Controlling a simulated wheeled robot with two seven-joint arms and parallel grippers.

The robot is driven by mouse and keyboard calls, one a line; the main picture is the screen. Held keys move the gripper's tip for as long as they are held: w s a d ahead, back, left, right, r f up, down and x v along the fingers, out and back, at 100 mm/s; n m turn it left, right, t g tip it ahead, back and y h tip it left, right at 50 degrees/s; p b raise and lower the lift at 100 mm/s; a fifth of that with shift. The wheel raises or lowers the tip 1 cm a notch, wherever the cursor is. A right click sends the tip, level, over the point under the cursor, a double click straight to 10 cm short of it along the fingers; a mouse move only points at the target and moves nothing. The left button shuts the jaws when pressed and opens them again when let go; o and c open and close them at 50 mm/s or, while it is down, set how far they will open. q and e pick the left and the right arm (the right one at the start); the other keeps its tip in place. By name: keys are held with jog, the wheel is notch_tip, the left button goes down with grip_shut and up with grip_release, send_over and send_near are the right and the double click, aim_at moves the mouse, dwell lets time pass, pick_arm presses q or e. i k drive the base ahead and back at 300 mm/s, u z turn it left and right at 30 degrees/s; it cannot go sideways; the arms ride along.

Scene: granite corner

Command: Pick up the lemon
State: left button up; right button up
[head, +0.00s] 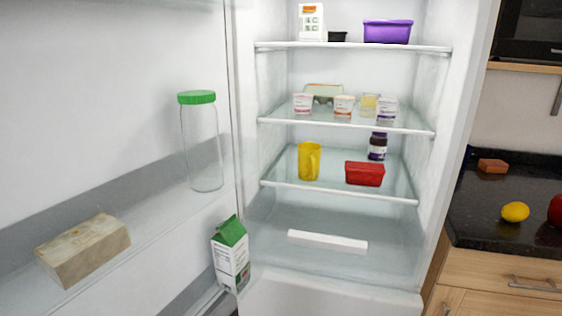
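The lemon (515,212) is yellow and lies on the dark granite counter (480,225) at the right of the head view. It sits near the counter's front edge, left of a red round fruit (556,211) cut off by the picture edge. The lemon is in full view with nothing touching it. Neither of my grippers shows in the head view.
An open fridge (340,250) fills the middle, its door (100,120) swung out left. Its shelves hold a yellow jug (309,161), a red container (365,174) and several tubs. A reddish-brown block (492,166) lies on the counter behind the lemon. Drawers (505,275) are below.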

aim_at(515, 212)
jog(key=z, duration=1.55)
